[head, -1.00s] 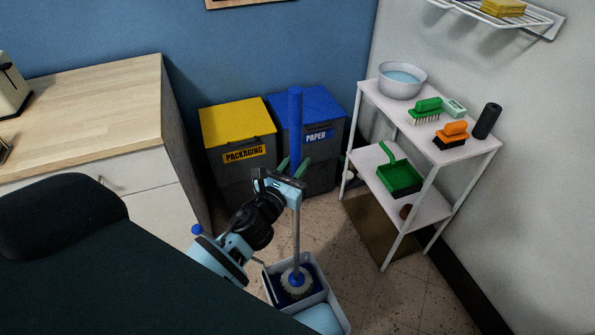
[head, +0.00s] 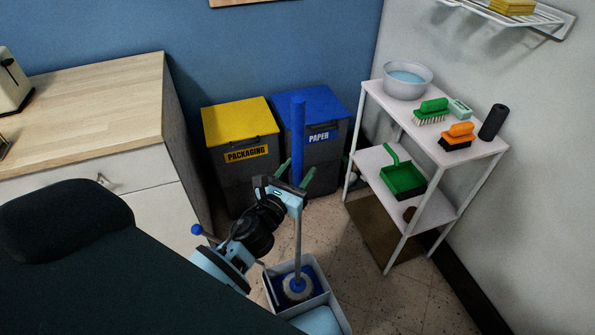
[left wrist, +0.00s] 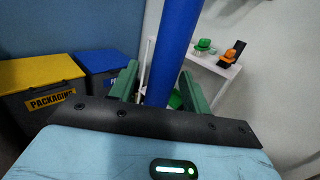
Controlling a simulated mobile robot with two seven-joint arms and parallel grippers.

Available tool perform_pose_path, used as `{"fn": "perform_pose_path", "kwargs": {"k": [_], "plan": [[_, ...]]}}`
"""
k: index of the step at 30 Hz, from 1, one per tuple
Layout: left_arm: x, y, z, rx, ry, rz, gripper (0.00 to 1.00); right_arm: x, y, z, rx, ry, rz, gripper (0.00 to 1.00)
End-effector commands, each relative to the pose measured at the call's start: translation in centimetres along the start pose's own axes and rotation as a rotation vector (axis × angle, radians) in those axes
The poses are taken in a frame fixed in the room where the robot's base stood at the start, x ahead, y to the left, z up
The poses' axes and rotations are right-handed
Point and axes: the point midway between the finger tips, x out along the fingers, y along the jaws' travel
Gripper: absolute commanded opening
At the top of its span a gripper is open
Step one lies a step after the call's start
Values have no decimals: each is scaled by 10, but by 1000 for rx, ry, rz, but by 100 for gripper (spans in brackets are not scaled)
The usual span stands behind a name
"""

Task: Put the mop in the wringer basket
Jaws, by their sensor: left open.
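The mop has a blue handle (head: 298,140), a grey pole and a pale round head (head: 298,288). It stands nearly upright, with its head down in the blue wringer basket (head: 312,270) of the bucket. My left gripper (head: 297,174) is open, its green fingers on either side of the lower blue handle. In the left wrist view the blue handle (left wrist: 172,50) rises between the spread fingers of the left gripper (left wrist: 162,84), with a gap visible at the right finger. The basket's floor is hidden by the mop head. My right gripper is not in view.
A yellow-lidded bin (head: 238,122) and a blue-lidded bin (head: 322,103) stand behind the mop. A white shelf (head: 440,158) with brushes, a bowl and a green dustpan is at right. A wood-topped counter (head: 90,110) is at left.

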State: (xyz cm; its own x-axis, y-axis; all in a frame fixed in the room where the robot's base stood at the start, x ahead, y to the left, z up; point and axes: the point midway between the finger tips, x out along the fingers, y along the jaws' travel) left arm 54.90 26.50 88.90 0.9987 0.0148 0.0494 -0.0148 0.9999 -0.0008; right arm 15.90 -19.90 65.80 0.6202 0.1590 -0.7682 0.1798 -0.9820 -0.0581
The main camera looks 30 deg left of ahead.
Motion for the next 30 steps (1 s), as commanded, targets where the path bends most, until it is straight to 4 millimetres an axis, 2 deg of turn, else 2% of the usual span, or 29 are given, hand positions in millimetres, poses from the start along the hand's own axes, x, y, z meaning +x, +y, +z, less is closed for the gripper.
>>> {"fn": "perform_pose_path", "kwargs": {"k": [5, 7, 21, 25, 30], "plan": [[1, 0, 6, 1, -3, 0, 47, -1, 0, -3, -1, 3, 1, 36], [-7, 0, 3, 1, 0, -1, 47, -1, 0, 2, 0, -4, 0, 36], [-94, 0, 0, 0, 5, 0, 47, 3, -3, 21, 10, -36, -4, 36], [-110, 0, 0, 0, 4, 2, 47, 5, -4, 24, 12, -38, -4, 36], [-119, 0, 2, 0, 2, 1, 47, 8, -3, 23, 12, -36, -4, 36]]}}
